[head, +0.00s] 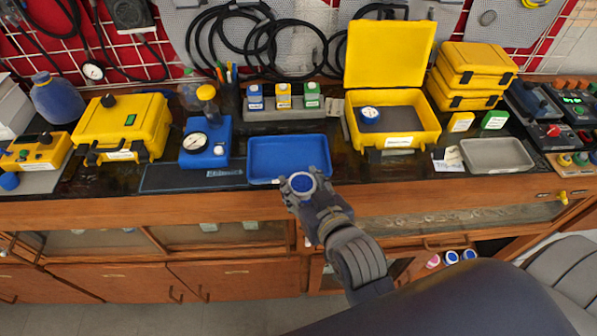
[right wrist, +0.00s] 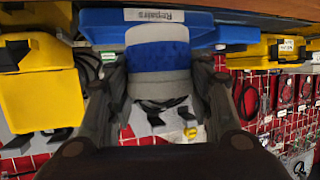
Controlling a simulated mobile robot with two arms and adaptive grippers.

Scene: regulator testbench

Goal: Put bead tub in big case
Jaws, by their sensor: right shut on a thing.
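The bead tub (head: 302,183) has a round blue top and is held in my right gripper (head: 300,188). The gripper is in front of the counter edge, just below the blue tray in the picture. In the right wrist view a blue and white tub (right wrist: 157,60) sits between the two fingers (right wrist: 158,85). The big case, an open yellow case (head: 423,135), stands on the counter to the right of the tray, lid up. A gauge on a dark block (head: 383,118) lies inside it. My left gripper is out of view.
The empty blue tray (head: 290,172) lies at the counter's front. A grey tray (head: 497,155) is right of the open case. Stacked yellow cases (head: 475,65) stand behind. A closed yellow case (head: 122,125) and blue gauge unit (head: 205,150) are left. Several small tubs (head: 451,257) sit low at right.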

